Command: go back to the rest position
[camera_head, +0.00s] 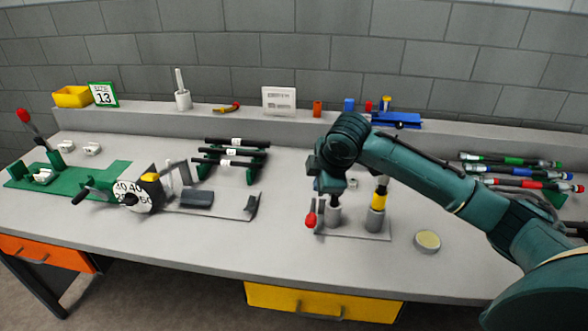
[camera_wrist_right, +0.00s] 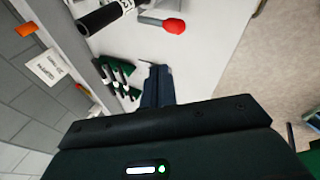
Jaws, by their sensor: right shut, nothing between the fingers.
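My right arm comes in from the right in the head view. Its gripper (camera_head: 326,182) hangs over the bench, above or beside a small grey plate (camera_head: 345,235) with a red-knobbed lever (camera_head: 311,219) and two grey cylinders (camera_head: 376,220). In the wrist view the fingers (camera_wrist_right: 157,85) are closed together with nothing between them. A red knob (camera_wrist_right: 174,25) and a dark tube show beyond them, apart from the fingers. My left gripper is not in view.
A dial fixture (camera_head: 132,194) and a rack of black tubes (camera_head: 230,152) stand left. Coloured-band hoses (camera_head: 515,172) lie at the right, behind my arm. A round disc (camera_head: 427,240) lies near the plate. The front middle of the bench (camera_head: 240,245) is clear.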

